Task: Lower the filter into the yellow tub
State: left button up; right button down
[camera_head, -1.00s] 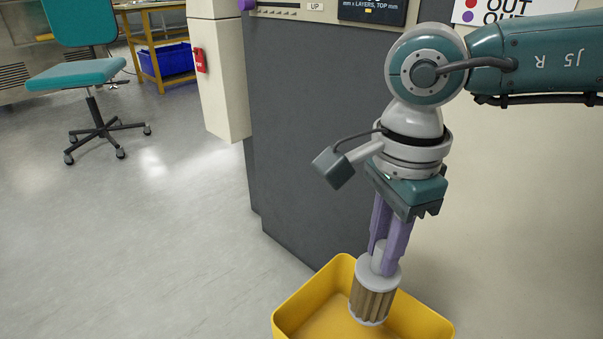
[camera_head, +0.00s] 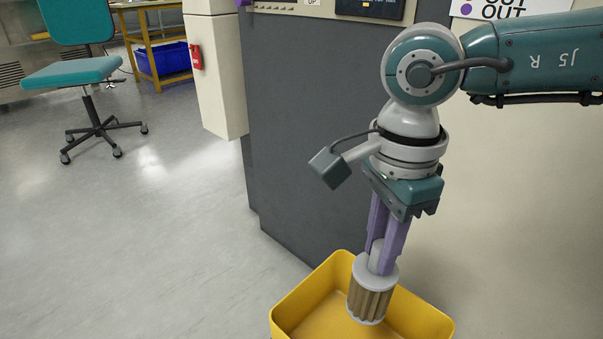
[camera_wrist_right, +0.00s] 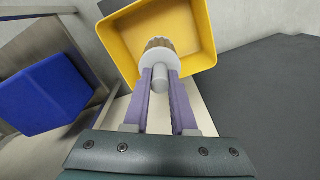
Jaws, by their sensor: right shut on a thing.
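The filter (camera_head: 371,300) is a pleated brown cylinder with a pale grey cap and a grey stub on top. My right gripper (camera_head: 381,262) has purple fingers and is shut on the stub, with the filter hanging upright below. The yellow tub (camera_head: 292,312) is at the bottom of the head view, partly cut off by the frame. The filter shows over the tub's opening; whether it touches the floor of the tub cannot be told. In the right wrist view the filter (camera_wrist_right: 160,58) appears between the fingertips, against the tub's interior (camera_wrist_right: 190,35). My left gripper is not in view.
A dark grey machine cabinet (camera_head: 310,130) stands just behind the tub. In the wrist view a blue bin (camera_wrist_right: 45,95) is at the left. A teal chair (camera_head: 85,75) and a wooden bench (camera_head: 150,50) are far left. Floor left of the tub is clear.

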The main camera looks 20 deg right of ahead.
jog(key=shift+f+b, duration=1)
jog(key=shift+f, duration=0.35)
jog(key=shift+f+b, duration=2.55)
jog(key=shift+f, duration=0.45)
jog(key=shift+f+b, duration=1.55)
jog(key=shift+f, duration=0.45)
jog(key=shift+w+a, duration=0.15)
jog(key=shift+f, duration=0.1)
